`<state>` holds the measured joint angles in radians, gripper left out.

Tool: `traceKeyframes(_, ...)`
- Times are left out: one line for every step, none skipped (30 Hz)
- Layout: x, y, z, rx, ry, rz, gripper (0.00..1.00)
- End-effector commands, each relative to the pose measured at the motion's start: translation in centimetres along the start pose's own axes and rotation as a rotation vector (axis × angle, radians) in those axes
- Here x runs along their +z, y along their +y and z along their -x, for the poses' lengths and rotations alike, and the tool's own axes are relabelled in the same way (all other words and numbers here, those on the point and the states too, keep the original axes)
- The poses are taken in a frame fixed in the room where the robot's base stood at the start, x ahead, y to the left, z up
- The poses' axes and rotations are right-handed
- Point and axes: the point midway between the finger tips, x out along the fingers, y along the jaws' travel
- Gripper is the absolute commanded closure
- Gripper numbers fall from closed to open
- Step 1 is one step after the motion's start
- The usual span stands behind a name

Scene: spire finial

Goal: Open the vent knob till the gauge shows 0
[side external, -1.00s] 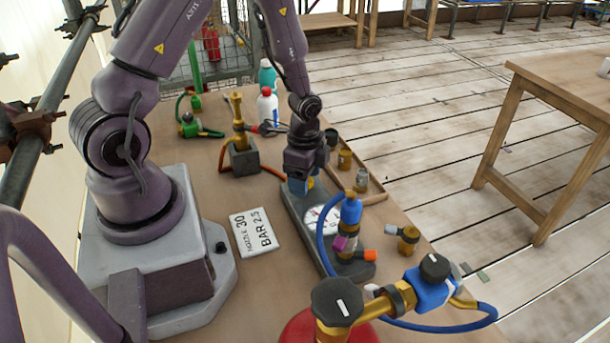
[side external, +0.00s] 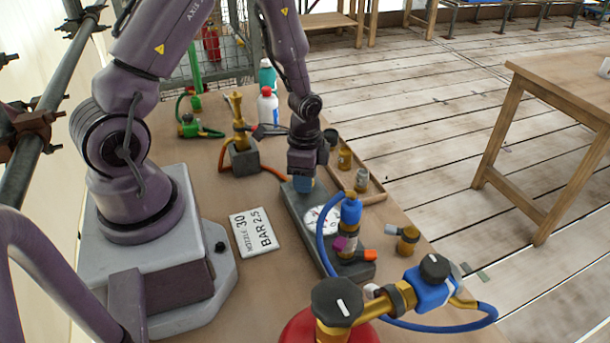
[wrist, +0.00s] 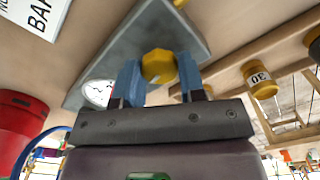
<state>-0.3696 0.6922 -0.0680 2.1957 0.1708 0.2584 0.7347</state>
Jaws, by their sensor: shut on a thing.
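The yellow vent knob (wrist: 159,66) sits on the grey gauge block, between the blue fingertips of my gripper (wrist: 159,82) in the wrist view. My gripper is shut on the knob, whose small pale mark shows. In the side view my gripper (side external: 302,184) points down at the block's far end and hides the knob. The grey block (side external: 318,243) lies on the table. The round white gauge (side external: 322,220) is on its top and also shows partly in the wrist view (wrist: 97,93). Its reading is too small to tell.
A blue-and-brass torch (side external: 350,215) with a blue hose stands on the block's near end. A card (side external: 254,231) reading "NOZZLE 30 BAR 2.5" lies to the left. A wooden tray (side external: 372,190) with nozzles is to the right. A red cylinder (side external: 312,330) stands in front.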

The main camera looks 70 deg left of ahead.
Motion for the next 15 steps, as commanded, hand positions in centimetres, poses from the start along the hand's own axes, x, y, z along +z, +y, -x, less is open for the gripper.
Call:
traceKeyframes(-0.02, 0.01, 0.06, -0.001, 0.0, 0.041, 0.87)
traceKeyframes(-0.03, 0.01, 0.06, 0.0, 0.0, 0.068, 0.87)
traceKeyframes(-0.03, 0.02, 0.06, -0.001, 0.0, 0.104, 0.87)
traceKeyframes(-0.03, 0.02, 0.06, 0.0, 0.0, 0.133, 0.87)
traceKeyframes(-0.04, 0.02, 0.07, 0.0, 0.0, 0.162, 0.87)
traceKeyframes(-0.03, 0.02, 0.07, -0.001, 0.0, 0.199, 0.87)
traceKeyframes(-0.03, 0.02, 0.07, -0.001, 0.0, 0.229, 0.87)
traceKeyframes(-0.04, 0.02, 0.07, -0.001, 0.0, 0.258, 0.87)
traceKeyframes(-0.04, 0.02, 0.07, -0.001, 0.0, 0.295, 0.87)
traceKeyframes(-0.04, 0.02, 0.07, -0.001, 0.0, 0.324, 0.87)
traceKeyframes(-0.04, 0.03, 0.07, 0.0, 0.0, 0.354, 0.87)
traceKeyframes(-0.04, 0.03, 0.08, 0.0, 0.0, 0.39, 0.87)
traceKeyframes(-0.04, 0.03, 0.08, -0.001, 0.0, 0.419, 0.87)
traceKeyframes(-0.04, 0.03, 0.08, -0.001, 0.0, 0.448, 0.87)
traceKeyframes(-0.04, 0.02, 0.08, -0.001, 0.0, 0.482, 0.87)
